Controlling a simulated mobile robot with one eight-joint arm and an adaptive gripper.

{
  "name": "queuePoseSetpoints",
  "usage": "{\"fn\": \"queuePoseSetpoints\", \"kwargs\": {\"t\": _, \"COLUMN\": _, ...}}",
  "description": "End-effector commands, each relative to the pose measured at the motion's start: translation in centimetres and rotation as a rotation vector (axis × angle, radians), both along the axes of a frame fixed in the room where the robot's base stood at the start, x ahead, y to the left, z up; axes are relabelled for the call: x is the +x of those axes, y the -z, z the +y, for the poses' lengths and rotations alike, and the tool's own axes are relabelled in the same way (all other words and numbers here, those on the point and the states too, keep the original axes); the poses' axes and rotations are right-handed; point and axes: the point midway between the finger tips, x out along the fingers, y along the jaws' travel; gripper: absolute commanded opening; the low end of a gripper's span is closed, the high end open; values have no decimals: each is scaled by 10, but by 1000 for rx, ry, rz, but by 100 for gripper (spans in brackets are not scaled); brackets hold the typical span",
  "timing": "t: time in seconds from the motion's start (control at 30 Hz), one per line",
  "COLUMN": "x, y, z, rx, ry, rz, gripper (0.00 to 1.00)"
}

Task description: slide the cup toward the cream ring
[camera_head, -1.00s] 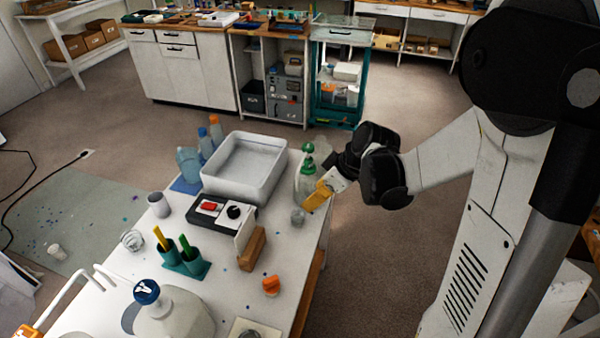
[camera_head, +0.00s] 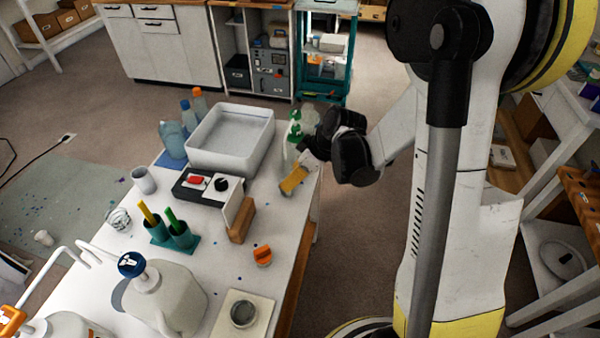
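My gripper (camera_head: 292,181), with a yellow finger face, is low over the right edge of the white table. A small grey cup (camera_head: 287,193) is at its fingertips and mostly hidden by them. I cannot tell whether they touch it or how far the fingers are apart. A clear cream ring is not made out. A cream square pad (camera_head: 262,303) lies near the front of the table, with a round grey piece (camera_head: 242,313) on it.
A white tray (camera_head: 204,165) and green-capped bottle (camera_head: 293,140) stand behind the gripper. A black box with a red button (camera_head: 197,181), a wooden block (camera_head: 242,221) and an orange knob (camera_head: 262,256) stand nearby. A large jug (camera_head: 172,300) is at the front.

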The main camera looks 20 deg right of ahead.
Motion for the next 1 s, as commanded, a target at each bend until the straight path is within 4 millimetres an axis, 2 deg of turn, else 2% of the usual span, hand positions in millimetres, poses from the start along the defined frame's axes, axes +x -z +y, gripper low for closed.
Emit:
{"fn": "queuePoseSetpoints", "kwargs": {"t": 0.03, "x": 3, "y": 10, "z": 3, "rx": 0, "ry": -1, "rz": 0, "gripper": 52}}
{"fn": "queuePoseSetpoints", "kwargs": {"t": 0.1, "x": 7, "y": 18, "z": 6, "rx": 0, "ry": 0, "rz": 0, "gripper": 52}}
{"fn": "queuePoseSetpoints", "kwargs": {"t": 0.23, "x": 11, "y": 28, "z": 11, "rx": 0, "ry": -1, "rz": 0, "gripper": 52}}
{"fn": "queuePoseSetpoints", "kwargs": {"t": 0.67, "x": 14, "y": 33, "z": 13, "rx": 0, "ry": 1, "rz": 0, "gripper": 50}}
{"fn": "queuePoseSetpoints", "kwargs": {"t": 0.7, "x": 14, "y": 33, "z": 13, "rx": 0, "ry": 1, "rz": 0, "gripper": 38}}
{"fn": "queuePoseSetpoints", "kwargs": {"t": 0.8, "x": 14, "y": 33, "z": 13, "rx": 0, "ry": 1, "rz": 0, "gripper": 10}}
{"fn": "queuePoseSetpoints", "kwargs": {"t": 1.0, "x": 14, "y": 33, "z": 14, "rx": 0, "ry": 1, "rz": 0, "gripper": 10}}
